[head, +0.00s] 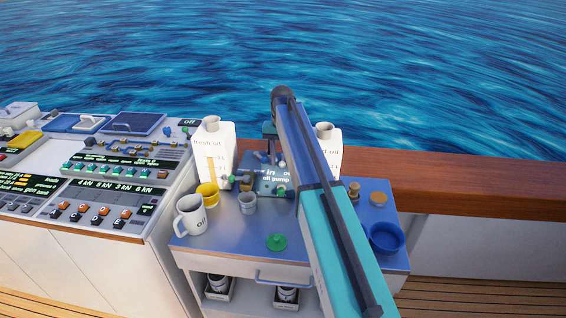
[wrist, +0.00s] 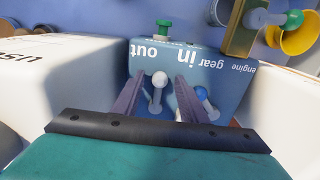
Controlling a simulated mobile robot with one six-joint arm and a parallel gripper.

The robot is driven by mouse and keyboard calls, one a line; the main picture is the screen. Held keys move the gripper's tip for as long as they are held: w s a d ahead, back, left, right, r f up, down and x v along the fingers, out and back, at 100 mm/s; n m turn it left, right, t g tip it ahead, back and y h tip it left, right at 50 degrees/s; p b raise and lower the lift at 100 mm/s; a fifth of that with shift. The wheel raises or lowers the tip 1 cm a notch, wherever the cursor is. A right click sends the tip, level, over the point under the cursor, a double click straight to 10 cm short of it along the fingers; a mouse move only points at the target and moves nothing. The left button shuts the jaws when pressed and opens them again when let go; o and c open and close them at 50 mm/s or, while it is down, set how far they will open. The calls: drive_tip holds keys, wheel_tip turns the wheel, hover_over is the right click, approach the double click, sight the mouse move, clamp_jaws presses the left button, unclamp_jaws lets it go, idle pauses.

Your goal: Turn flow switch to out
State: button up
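The oil pump panel (head: 258,188) is a blue box on the cart, labelled "in", "out" and "oil pump" in the head view. Its labels appear upside down in the wrist view (wrist: 222,82). A white-knobbed lever (wrist: 159,79), which looks like the flow switch, stands below the "out" and "in" labels. My gripper (wrist: 160,84) is open, with one purple finger on each side of this lever. I cannot tell whether either finger touches it. In the head view, my arm hides part of the panel and the gripper is hard to make out.
A blue-knobbed lever (wrist: 201,93) is close beside the right finger. A green knob (wrist: 163,24) is on the panel's far side. White oil containers (head: 214,152) (head: 327,143) flank the panel. A mug (head: 191,215), yellow cup (head: 209,194) and blue bowl (head: 386,238) stand on the cart.

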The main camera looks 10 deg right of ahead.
drive_tip(key=shift+f, duration=0.1)
clamp_jaws()
drive_tip(key=shift+d+n, duration=0.2)
drive_tip(key=shift+n, duration=0.1)
drive_tip(key=d+n, duration=0.1)
drive_tip(key=n, duration=0.2)
drive_tip(key=shift+s+d+n+p, duration=0.1)
drive_tip(key=shift+d+n+p, duration=0.2)
drive_tip(key=shift+d+n, duration=0.1)
drive_tip(key=shift+w+d+n, duration=0.2)
drive_tip(key=shift+d+n, duration=0.35)
drive_tip(key=shift+n, duration=0.65)
drive_tip(key=shift+w+d+n, duration=0.15)
drive_tip(key=shift+d+n, duration=0.35)
drive_tip(key=shift+n, duration=0.7)
